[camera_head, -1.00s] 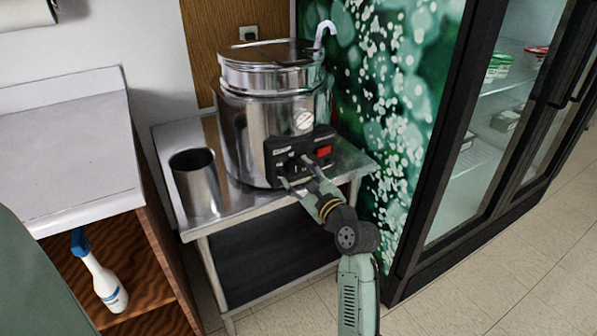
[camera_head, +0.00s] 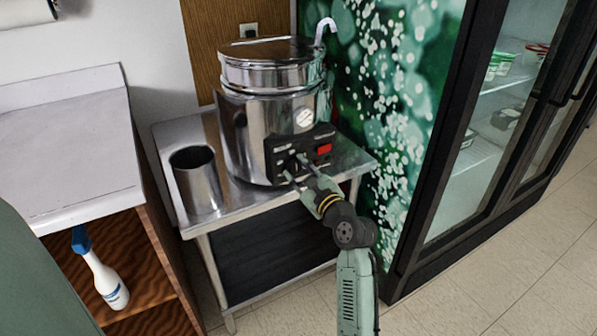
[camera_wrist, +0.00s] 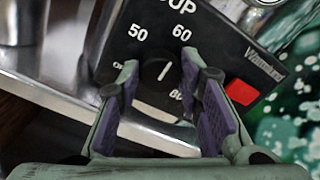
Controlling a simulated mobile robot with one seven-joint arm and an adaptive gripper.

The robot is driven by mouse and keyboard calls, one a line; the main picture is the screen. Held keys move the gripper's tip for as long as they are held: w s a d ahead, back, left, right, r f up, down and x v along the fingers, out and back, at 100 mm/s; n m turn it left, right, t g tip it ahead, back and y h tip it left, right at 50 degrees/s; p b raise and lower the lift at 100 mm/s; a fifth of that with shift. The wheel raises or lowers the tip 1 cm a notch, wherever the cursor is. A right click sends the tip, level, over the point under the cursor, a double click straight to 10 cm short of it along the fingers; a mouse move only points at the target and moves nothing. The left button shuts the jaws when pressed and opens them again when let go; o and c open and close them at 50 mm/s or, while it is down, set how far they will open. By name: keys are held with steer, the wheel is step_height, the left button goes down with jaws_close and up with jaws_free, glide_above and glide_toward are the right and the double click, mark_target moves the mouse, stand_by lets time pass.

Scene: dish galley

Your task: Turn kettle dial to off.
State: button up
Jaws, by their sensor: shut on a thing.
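The kettle (camera_head: 258,130) is a tall steel pot with a lid and a black control panel (camera_head: 282,149) low on its front. In the wrist view, the panel's round black dial (camera_wrist: 154,73) sits between my fingertips, with OFF, 50, 60 and 80 printed around it. A pale line on the dial slants from lower left to upper right; its indicating end is unclear. My gripper (camera_wrist: 161,75) is shut on the dial; it also shows in the head view (camera_head: 294,169). The fingers partly hide the dial's sides and some labels.
A red switch (camera_wrist: 241,92) is right of the dial. A steel cup (camera_head: 198,182) stands left of the kettle on the steel table (camera_head: 222,212). A glass-door fridge (camera_head: 475,165) stands at right, and a spray bottle (camera_head: 105,278) lower left.

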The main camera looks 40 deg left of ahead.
steer(key=shift+c, duration=0.7)
